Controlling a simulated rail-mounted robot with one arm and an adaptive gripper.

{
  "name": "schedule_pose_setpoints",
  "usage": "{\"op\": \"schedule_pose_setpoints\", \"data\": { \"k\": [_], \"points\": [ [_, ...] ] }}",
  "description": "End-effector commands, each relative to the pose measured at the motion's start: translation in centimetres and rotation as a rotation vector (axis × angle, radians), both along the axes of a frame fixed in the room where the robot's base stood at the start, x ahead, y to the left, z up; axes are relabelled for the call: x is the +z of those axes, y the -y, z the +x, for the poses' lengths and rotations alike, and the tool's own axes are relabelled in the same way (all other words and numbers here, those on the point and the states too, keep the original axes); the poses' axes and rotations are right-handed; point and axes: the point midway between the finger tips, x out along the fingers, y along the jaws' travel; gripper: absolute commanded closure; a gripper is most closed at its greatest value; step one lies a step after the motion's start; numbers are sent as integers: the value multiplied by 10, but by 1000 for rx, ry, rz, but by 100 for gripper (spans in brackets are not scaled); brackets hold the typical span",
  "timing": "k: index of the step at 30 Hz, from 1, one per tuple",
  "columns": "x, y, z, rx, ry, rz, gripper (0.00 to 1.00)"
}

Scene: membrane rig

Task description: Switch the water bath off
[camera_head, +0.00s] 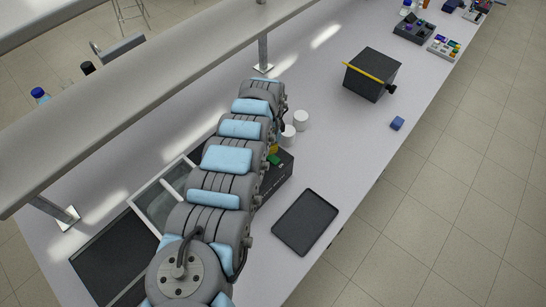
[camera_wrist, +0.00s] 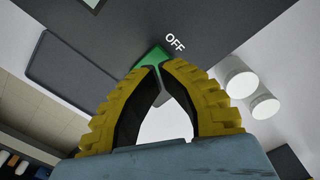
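The water bath (camera_head: 283,181) is a dark box on the bench, mostly hidden behind my arm in the head view. Its green switch (camera_head: 275,160) shows at the edge of my arm. In the wrist view, the green switch (camera_wrist: 152,58) lies on a dark grey panel beside the white word OFF. My gripper (camera_wrist: 160,67) has yellow ribbed fingers with their tips together, right at the switch and partly covering it. Nothing shows held between them. I cannot tell whether the tips touch the switch or which position it is in.
Two white round containers (camera_head: 301,120) stand just beyond the bath. A black tray (camera_head: 306,221) lies to the right, near the bench edge. A raised shelf (camera_head: 150,80) runs along the left.

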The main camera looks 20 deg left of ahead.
Motion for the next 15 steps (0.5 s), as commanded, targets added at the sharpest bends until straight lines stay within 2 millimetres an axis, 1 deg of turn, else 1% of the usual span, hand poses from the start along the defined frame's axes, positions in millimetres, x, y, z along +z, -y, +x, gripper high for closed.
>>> {"op": "schedule_pose_setpoints", "data": {
  "k": [15],
  "points": [
    [-6, 0, 0, 0, 0, 0, 100]
  ]
}}
